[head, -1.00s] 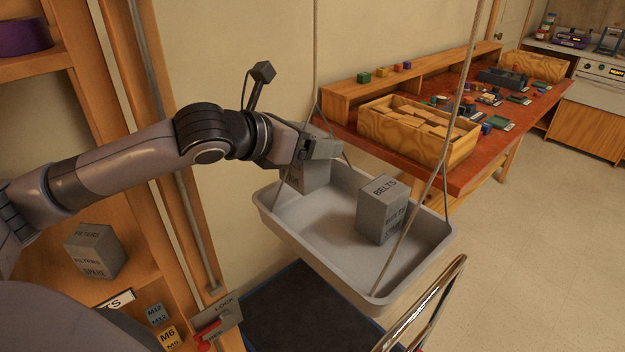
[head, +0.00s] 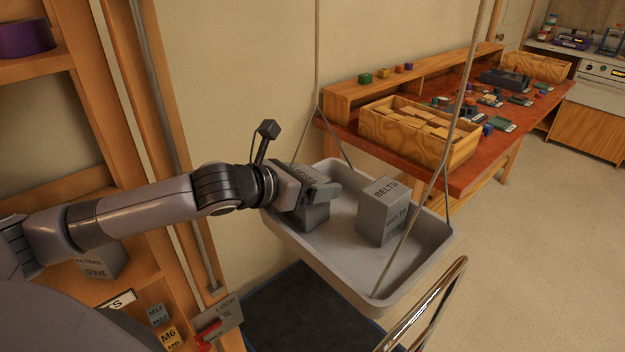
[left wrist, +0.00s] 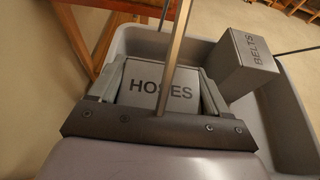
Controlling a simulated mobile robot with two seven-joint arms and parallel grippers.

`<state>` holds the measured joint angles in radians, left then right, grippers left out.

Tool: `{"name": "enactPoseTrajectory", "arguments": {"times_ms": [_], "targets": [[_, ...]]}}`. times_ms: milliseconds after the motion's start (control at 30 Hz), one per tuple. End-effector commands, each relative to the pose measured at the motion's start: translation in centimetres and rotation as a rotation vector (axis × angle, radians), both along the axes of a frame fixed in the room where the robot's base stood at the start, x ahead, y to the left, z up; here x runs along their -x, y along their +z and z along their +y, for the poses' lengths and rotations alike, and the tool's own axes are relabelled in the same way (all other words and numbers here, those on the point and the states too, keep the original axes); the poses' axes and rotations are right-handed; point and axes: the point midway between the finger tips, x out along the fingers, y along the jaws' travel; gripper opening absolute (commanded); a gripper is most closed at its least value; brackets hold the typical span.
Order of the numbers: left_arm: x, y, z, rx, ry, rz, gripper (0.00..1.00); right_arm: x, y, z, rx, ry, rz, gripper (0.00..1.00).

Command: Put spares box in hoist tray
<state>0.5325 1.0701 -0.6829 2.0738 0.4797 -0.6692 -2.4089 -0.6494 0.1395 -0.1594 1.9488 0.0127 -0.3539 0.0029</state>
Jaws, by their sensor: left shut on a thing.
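The hoist tray (head: 345,275) is a grey tub hung on ropes in the middle of the head view. My left gripper (head: 322,192) is inside its left end, shut on a grey box labelled HOSES (head: 312,215). The left wrist view shows the HOSES box (left wrist: 158,84) between the two fingers. It is low in the tray; I cannot tell whether it touches the floor of the tray. A second grey box, labelled BELTS (head: 382,212), stands upright in the tray to the right, apart from the gripper. My right gripper is not in view.
A grey FILTERS spare box (head: 97,262) sits on the wooden shelf at left, partly hidden by my arm. A lock plate with a red lever (head: 212,330) is below. A red-topped workbench (head: 470,165) with a wooden crate (head: 415,135) stands behind the tray. A metal rail (head: 430,300) is in front.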

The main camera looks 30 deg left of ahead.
Motion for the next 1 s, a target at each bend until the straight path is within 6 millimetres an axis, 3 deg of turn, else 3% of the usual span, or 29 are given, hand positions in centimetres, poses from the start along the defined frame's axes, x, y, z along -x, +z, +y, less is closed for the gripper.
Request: {"name": "enactPoseTrajectory", "arguments": {"times_ms": [100,133,200,567,1000], "targets": [[0.0,-0.2,0.0,-0.001,0.000,-0.001,0.42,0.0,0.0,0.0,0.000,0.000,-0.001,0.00],[0.0,-0.3,0.0,0.000,0.000,0.000,0.83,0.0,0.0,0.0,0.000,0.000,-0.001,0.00],[0.0,-0.2,0.0,0.000,0.000,0.000,1.00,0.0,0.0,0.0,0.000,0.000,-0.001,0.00],[0.3,0.1,0.2,-0.002,0.001,0.001,1.00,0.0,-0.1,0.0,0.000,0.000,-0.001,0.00],[4.9,2.0,1.8,-0.005,0.000,0.000,1.00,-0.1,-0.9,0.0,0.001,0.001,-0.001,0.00]]}}
